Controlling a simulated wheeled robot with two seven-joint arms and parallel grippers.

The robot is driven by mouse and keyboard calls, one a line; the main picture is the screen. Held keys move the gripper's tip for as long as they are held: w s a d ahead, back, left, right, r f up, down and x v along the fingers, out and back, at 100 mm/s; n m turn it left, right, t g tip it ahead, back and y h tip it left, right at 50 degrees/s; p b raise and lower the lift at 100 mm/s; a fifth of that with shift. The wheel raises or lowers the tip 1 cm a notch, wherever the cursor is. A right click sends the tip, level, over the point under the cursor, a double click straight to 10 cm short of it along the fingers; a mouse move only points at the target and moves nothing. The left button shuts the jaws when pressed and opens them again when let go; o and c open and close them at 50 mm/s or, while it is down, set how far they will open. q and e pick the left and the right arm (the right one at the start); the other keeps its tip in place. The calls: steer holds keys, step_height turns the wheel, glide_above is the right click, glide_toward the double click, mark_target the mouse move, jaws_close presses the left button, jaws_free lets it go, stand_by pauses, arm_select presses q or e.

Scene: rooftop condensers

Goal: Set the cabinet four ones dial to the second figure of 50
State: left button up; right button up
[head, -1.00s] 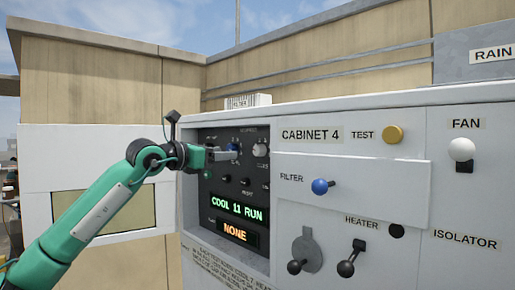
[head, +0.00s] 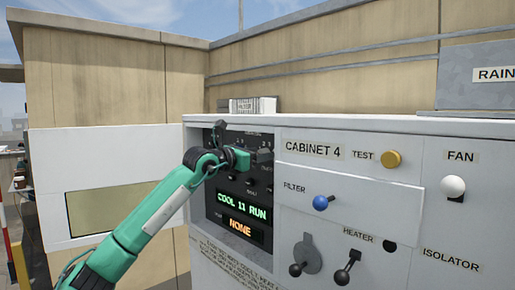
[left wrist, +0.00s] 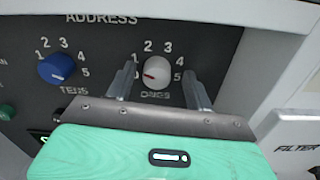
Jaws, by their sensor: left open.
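The ones dial (left wrist: 156,73) is a white knob with a red mark under the ADDRESS heading of the black panel, above the ONES label. Its mark points to the left, below the figure 1. My left gripper (left wrist: 160,71) is open, with one finger on each side of the dial; contact is not clear. The left finger hides part of the scale. The blue tens dial (left wrist: 57,69) sits to the left, its white mark toward the lower right near 5. In the head view my left gripper (head: 244,158) covers the dial area. My right gripper is not in view.
The display (head: 243,205) reads COOL 11 RUN, with NONE below. To the right on the white cabinet are a blue FILTER knob (head: 322,202), a yellow TEST button (head: 390,159), a white FAN knob (head: 453,186) and two dark levers below.

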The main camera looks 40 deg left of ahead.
arm_select(q)
steer(key=shift+a+f, duration=0.15)
steer(key=shift+a, duration=0.15)
steer(key=shift+d, duration=0.15)
steer(key=c, duration=0.7)
steer(key=shift+c, duration=1.4)
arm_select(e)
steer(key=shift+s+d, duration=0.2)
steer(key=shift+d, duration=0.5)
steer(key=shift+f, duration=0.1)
arm_select(q)
steer(key=n+b, duration=0.4)
steer(key=n, duration=0.4)
steer(key=shift+n+b, duration=0.3)
steer(key=shift+b, duration=0.1)
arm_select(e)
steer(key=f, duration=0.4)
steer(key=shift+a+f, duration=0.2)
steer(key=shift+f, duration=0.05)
arm_select(q)
steer(key=shift+n, duration=0.3)
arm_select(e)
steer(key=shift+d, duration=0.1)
